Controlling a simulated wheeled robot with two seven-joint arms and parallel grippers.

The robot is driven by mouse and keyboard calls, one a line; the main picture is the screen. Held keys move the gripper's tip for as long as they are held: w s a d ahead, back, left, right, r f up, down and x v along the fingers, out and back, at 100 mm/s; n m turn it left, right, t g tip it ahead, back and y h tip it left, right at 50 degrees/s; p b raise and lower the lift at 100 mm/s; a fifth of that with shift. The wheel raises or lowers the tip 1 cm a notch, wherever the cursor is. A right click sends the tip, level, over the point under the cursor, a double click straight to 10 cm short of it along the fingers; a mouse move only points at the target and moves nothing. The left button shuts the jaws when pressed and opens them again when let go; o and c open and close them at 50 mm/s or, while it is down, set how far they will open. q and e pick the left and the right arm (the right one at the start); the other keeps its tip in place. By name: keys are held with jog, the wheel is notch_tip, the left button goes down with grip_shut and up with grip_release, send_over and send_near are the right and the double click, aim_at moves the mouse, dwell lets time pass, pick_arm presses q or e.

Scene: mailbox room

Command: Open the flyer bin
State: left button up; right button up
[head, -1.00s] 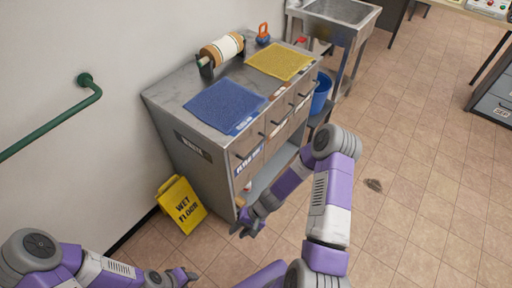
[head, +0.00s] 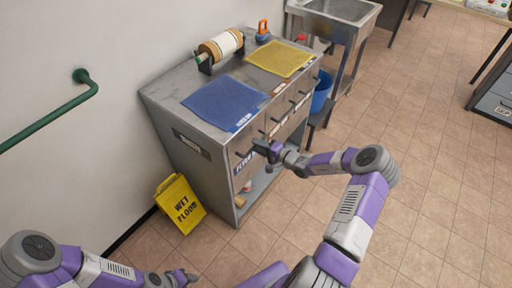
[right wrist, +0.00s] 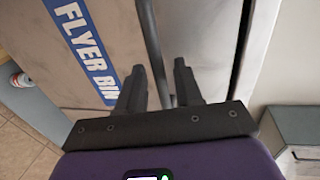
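The flyer bin (right wrist: 75,40) is a grey metal drawer front with a blue "FLYER BIN" label in the right wrist view. In the head view its front (head: 240,157) is on the near end of the cabinet, partly hidden by my right gripper (head: 264,151). It looks closed. Its dark bar handle (right wrist: 151,40) runs between the fingers of my right gripper (right wrist: 158,85), with gaps visible beside it. Those fingers are open. My left gripper (head: 191,277) is low at the bottom edge, away from the cabinet, and looks open and empty.
The cabinet (head: 185,120) has a blue mat (head: 224,102), a yellow mat (head: 282,58) and a paper roll (head: 221,46) on top. A yellow wet-floor sign (head: 180,204) stands at its near left. A green rail (head: 50,118) is on the left wall. Floor to the right is clear.

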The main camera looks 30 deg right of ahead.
jog(key=shift+x, duration=0.8)
grip_shut()
jog(key=shift+s, duration=0.15)
